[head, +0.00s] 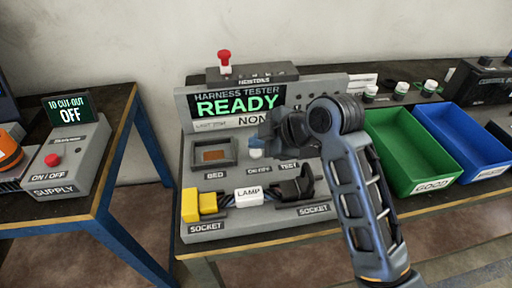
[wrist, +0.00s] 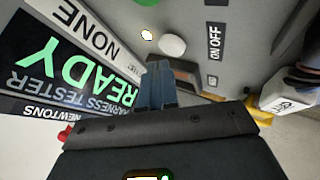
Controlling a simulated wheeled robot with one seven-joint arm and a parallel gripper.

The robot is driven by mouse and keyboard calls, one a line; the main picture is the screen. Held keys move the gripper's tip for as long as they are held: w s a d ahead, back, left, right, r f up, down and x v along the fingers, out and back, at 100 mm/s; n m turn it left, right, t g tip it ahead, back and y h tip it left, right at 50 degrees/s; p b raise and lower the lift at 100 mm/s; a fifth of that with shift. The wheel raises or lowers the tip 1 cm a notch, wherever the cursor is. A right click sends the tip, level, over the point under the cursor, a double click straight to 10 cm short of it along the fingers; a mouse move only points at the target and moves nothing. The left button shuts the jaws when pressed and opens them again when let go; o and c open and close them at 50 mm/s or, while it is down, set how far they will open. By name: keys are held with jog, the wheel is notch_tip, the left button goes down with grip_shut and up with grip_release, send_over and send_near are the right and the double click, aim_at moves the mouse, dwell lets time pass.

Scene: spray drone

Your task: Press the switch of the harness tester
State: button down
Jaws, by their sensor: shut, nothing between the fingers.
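The harness tester (head: 335,88) stands on the bench with its screen (head: 238,102) reading READY. Its white round switch (head: 257,154) shows above the ON/OFF label, partly covered by my gripper (head: 258,138). In the wrist view the white switch (wrist: 172,46) lies just beyond the fingertips of my gripper (wrist: 157,66), beside the ON OFF label. My gripper is shut and empty, over the panel near the switch. Whether the fingertips touch the switch, I cannot tell. The TEST button is hidden in the head view; a green button (wrist: 145,2) shows at the wrist view's top edge.
A lamp harness (head: 248,195) with a yellow plug (head: 199,204) and a black plug lies across the sockets. The BED recess (head: 213,153) is left of the switch. Green (head: 410,150) and blue (head: 465,140) bins stand at right. A supply box (head: 70,160) stands on the left table.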

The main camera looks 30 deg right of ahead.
aim_at(258, 154)
jog(key=shift+r, duration=0.1)
notch_tip(258, 154, up, 6)
jog(key=p, duration=0.5)
dwell(0.4)
